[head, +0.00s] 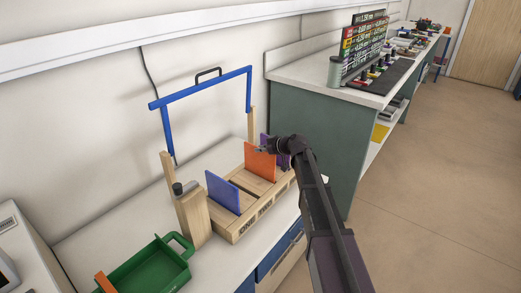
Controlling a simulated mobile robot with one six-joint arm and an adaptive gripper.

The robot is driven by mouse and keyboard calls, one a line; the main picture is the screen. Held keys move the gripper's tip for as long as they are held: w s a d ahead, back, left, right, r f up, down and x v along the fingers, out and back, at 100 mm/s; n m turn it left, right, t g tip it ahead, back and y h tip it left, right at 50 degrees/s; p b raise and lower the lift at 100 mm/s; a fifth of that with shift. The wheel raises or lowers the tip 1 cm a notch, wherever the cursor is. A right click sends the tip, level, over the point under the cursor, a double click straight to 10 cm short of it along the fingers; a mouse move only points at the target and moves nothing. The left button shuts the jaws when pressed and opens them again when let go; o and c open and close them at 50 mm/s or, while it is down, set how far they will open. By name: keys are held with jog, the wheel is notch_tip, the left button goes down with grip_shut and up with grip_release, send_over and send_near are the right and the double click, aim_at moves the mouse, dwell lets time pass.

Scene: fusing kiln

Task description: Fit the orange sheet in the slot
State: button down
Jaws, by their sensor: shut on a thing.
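The orange sheet (259,166) stands upright at the wooden rack (240,228). My gripper (264,148) reaches in from the right and is shut on the sheet near its upper right edge. The sheet's lower edge meets the rack top; I cannot tell whether it sits inside a slot or just above it. A blue-violet sheet (222,192) stands in the rack toward the front left. Between the two sheets a dark, empty slot (243,187) shows. A purple sheet (264,140) shows behind the orange one, partly hidden by it and my gripper.
A blue frame (205,86) with a black handle rises behind the rack. A wooden block (195,215) stands left of the rack. A green tray (150,268) with an orange piece (104,283) lies at front left. A longer bench (310,75) stands at back right.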

jog(key=shift+f+b, duration=0.5)
jog(key=shift+f, duration=0.1)
jog(key=c, duration=0.6)
grip_release()
jog(key=shift+r, duration=0.1)
jog(key=shift+c, duration=0.2)
jog(key=shift+r, duration=0.1)
notch_tip(320, 180, up, 14)
jog(key=p, duration=1.4)
jog(key=s+a+f+m+t+h+b, duration=0.1)
jog(key=s+a+f+m+h+b, duration=0.1)
jog(key=s+a+f+b, duration=0.2)
jog(key=shift+s+a+f+t, duration=0.35)
jog(key=shift+s+a, duration=0.95)
jog(key=shift+s, duration=1)
jog(key=shift+r, duration=0.1)
